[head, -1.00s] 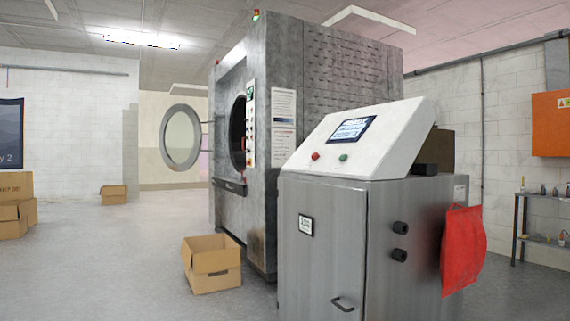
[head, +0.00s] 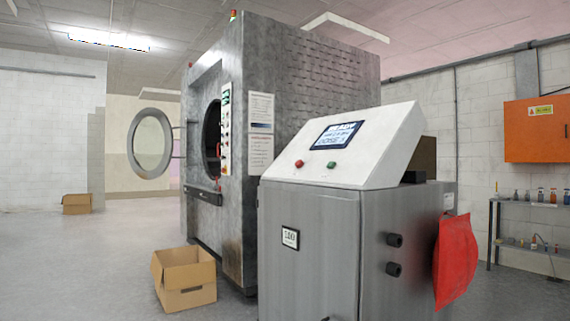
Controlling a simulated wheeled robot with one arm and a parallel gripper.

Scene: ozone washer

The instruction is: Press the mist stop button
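A grey metal cabinet (head: 309,240) stands right of centre with a sloped white control panel (head: 375,150) on top. The panel has a lit screen (head: 336,134), a red button (head: 299,163) and a green button (head: 332,165). I cannot read which one is the mist stop button. The big washer (head: 310,70) behind it has a narrow strip of small buttons (head: 225,130) on its front edge, too small to read. My gripper is not in view.
The washer's round door (head: 150,143) stands open at the left. An open cardboard box (head: 184,280) lies on the floor before the washer. A red cloth-like item (head: 455,260) hangs on the cabinet's right side. A shelf (head: 530,203) stands at the right wall.

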